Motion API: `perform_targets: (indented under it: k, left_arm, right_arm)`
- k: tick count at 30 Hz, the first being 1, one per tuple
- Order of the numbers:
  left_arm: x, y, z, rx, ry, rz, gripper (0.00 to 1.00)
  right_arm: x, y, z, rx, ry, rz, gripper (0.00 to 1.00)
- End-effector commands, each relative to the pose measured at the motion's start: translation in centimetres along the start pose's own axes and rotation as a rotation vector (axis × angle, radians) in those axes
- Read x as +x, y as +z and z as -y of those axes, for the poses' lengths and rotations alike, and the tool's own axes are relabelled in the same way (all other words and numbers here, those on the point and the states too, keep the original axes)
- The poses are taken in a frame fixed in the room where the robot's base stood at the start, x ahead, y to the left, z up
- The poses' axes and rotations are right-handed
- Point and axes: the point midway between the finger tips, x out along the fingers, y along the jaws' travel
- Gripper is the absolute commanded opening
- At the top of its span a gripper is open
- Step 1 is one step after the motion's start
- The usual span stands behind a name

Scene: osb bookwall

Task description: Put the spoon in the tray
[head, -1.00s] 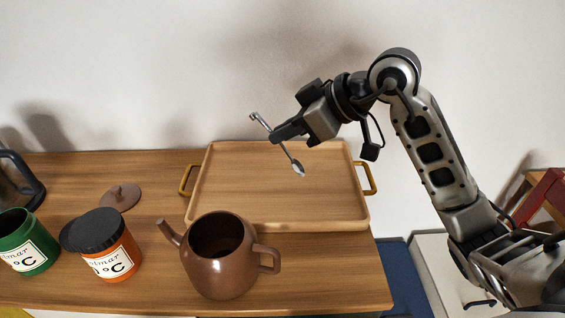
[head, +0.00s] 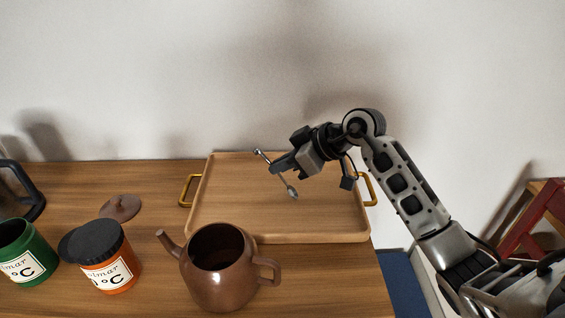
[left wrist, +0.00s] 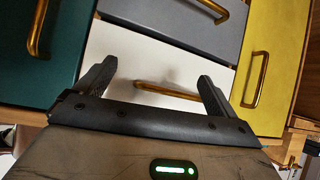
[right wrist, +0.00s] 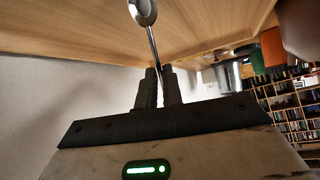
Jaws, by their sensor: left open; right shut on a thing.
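The wooden tray (head: 330,222) with brass handles lies on the wooden counter. My right gripper (head: 277,166) is shut on the silver spoon (head: 291,192) and holds it tilted over the tray, bowl end lower. In the right wrist view the spoon's bowl (right wrist: 143,10) points away from the right fingers (right wrist: 158,88), with the tray wood beyond it. I cannot tell for sure whether the spoon touches the tray. My left gripper (left wrist: 155,85) is open and empty in front of coloured drawers; it is not in the head view.
A brown teapot (head: 222,285) stands close in front of the tray. Its lid (head: 119,207), an orange jar (head: 112,275) and a green jar (head: 30,262) are to the left. The wall is behind. Drawer handles (left wrist: 255,80) show near the left gripper.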

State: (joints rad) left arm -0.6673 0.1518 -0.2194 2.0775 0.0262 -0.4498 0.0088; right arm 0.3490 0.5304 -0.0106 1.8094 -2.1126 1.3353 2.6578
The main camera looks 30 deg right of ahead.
Motion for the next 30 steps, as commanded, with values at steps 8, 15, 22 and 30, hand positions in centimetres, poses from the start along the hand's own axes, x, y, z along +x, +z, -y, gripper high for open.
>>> perform_targets:
  k: [8,15,22,30]
  left_arm:
    - [0.0,-0.1,-0.1,-0.004,-0.001,-0.001,0.95]
    - [0.0,-0.1,-0.1,-0.005,-0.002,-0.001,0.95]
    - [0.1,0.0,-0.1,-0.005,-0.001,-0.001,0.95]
    - [0.1,0.0,0.0,-0.005,-0.002,-0.001,0.95]
  right_arm:
    - [0.2,0.3,0.0,0.001,-0.001,0.001,0.11]
    - [0.2,0.2,0.0,0.001,-0.001,0.0,0.3]
    - [-0.5,-0.1,-0.1,-0.001,0.002,-0.001,0.3]
    - [-5.8,0.0,-0.1,-0.001,0.005,0.002,0.3]
